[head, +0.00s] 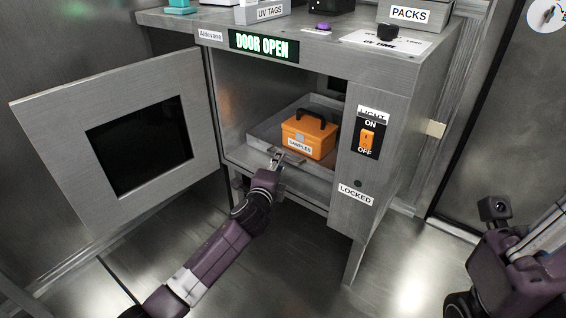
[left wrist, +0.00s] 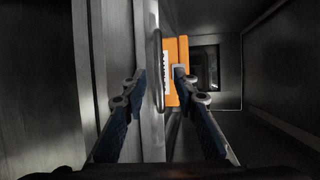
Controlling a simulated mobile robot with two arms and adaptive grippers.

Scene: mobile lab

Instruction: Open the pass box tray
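The pass box (head: 378,205) stands with its door (head: 50,130) swung open to the left. Inside, a grey metal tray (head: 268,132) holds an orange case (head: 318,132) labelled SAMPLES, with a dark handle. The tray's handle (head: 292,158) is on its front. My left gripper (head: 277,160) is at this handle, in front of the tray. In the left wrist view my left gripper (left wrist: 158,85) is open, its two fingers apart on either side of the thin handle bar (left wrist: 158,50). I cannot tell whether a finger touches it. The case (left wrist: 171,90) shows behind.
The sign (head: 264,46) reads DOOR OPEN. A light switch (head: 368,138) and a LOCKED label (head: 356,195) are on the right panel. A purple button (head: 323,26), a black knob (head: 387,32) and labelled bins are on top. Part of my right arm shows at lower right.

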